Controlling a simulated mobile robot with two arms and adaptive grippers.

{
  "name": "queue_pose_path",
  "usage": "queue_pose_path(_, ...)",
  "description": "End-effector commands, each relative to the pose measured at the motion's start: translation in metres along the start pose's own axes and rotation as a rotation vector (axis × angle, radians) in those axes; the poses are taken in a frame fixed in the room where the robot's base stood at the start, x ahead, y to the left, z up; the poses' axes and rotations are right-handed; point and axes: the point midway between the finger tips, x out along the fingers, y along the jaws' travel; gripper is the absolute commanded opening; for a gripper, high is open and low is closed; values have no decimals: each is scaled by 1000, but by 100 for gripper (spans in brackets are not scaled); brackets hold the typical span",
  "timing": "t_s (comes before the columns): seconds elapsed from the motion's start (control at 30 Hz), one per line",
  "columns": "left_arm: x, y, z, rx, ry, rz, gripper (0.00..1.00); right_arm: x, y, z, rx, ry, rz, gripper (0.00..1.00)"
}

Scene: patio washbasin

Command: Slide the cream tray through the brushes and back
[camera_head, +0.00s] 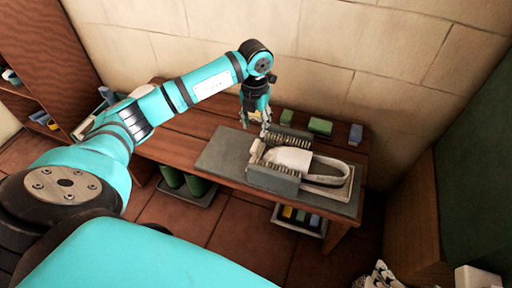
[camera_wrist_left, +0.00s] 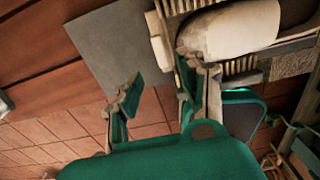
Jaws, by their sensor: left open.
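The cream tray (camera_head: 289,158) has a rounded end and sits between two rows of brushes (camera_head: 288,139) in a grey holder (camera_head: 270,180). It also shows in the left wrist view (camera_wrist_left: 235,28), with bristles (camera_wrist_left: 242,66) along its lower side. Whether the near finger touches the holder is unclear. My right gripper is not seen.
The holder stands on a grey slab (camera_head: 221,151) on a wooden bench (camera_head: 178,150); the slab's left part is bare. Green boots (camera_head: 185,182) and a crate (camera_head: 297,222) are below. A wall closes the back.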

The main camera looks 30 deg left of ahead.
Motion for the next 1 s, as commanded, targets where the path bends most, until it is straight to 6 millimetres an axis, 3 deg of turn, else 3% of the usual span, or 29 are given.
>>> queue_pose_path(0.2,45,0,-1,1,3,0,40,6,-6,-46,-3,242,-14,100)
queue_pose_path(0.5,90,0,0,1,1,0,40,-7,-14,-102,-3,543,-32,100)
queue_pose_path(0.7,103,-1,0,1,0,-1,40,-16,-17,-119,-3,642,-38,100)
queue_pose_path(1.0,104,0,0,1,-1,0,40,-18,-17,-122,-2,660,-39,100)
